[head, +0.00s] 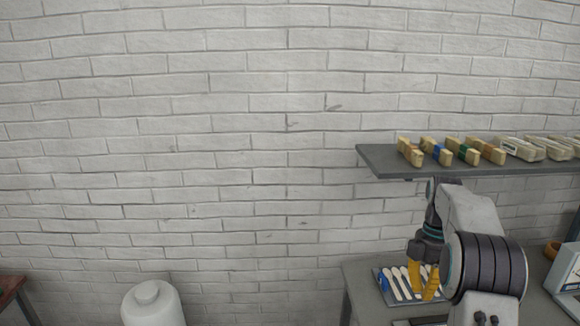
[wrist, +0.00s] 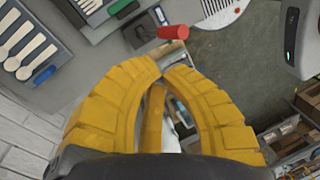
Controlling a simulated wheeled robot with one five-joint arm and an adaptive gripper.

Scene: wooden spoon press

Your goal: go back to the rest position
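My gripper (head: 422,294) has yellow fingers and points down in the head view, in front of the bench tray of spoons. In the wrist view my gripper (wrist: 164,68) has its fingertips drawn close together, with nothing seen held between them. Pale wooden spoons (head: 397,283) lie in the grey tray, partly hidden behind the fingers. Spoons (wrist: 22,48) also show at the upper left of the wrist view, near a blue piece (wrist: 43,74).
A grey shelf (head: 385,163) with several banded wooden bundles (head: 409,151) is above the arm. A red cylinder (wrist: 173,32) is beyond the fingertips. A white rounded container (head: 152,305) stands lower left. The brick wall at left is clear.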

